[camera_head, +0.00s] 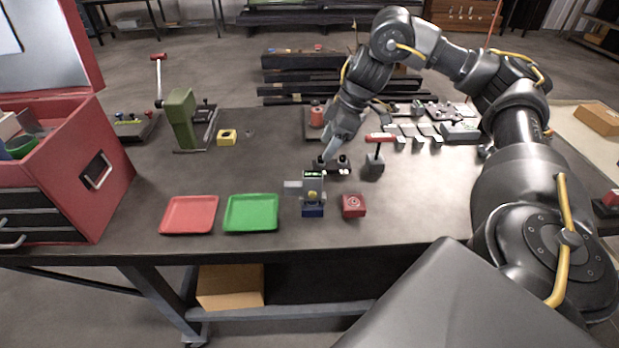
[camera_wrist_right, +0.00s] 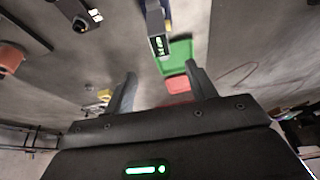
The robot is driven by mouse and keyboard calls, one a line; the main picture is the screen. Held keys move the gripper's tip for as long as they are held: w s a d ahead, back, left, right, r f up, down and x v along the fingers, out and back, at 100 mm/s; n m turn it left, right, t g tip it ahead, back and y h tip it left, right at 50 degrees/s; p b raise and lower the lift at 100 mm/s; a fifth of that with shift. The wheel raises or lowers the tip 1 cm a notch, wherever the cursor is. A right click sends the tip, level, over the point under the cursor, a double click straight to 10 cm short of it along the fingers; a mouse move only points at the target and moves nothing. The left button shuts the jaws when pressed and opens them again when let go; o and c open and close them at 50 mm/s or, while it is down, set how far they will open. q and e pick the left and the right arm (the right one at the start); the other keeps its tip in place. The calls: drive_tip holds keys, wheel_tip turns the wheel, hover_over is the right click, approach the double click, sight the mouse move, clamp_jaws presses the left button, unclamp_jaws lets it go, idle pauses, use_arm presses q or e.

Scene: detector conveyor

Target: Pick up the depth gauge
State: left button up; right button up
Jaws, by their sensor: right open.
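What looks like the depth gauge (camera_head: 313,182) is a small grey device with a green lit display. It stands upright at a dark blue block (camera_head: 313,211) near the front middle of the bench. In the wrist view the gauge (camera_wrist_right: 159,44) is at the top, beyond the fingertips. My right gripper (camera_head: 329,157) reaches down from behind, above and behind the gauge, apart from it. Its two fingers are spread with nothing between them in the wrist view (camera_wrist_right: 162,82). My left gripper does not show.
A green tray (camera_head: 251,227) and a red tray (camera_head: 189,228) lie left of the gauge. A red block (camera_head: 354,206) sits close on its right. A dark fixture with a red handle (camera_head: 375,162) stands behind. A red toolbox (camera_head: 110,199) fills the left end.

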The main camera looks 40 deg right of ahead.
drive_tip(key=b, duration=0.2)
hover_over(310, 174)
drive_tip(key=s+d, duration=0.2)
drive_tip(key=f, duration=0.4)
drive_tip(key=shift+w+f, duration=0.25)
drive_tip(key=shift+f, duration=0.1)
drive_tip(key=shift+x, duration=2.7)
drive_tip(key=shift+a+r, duration=0.1)
drive_tip(key=shift+c, duration=0.2)
clamp_jaws()
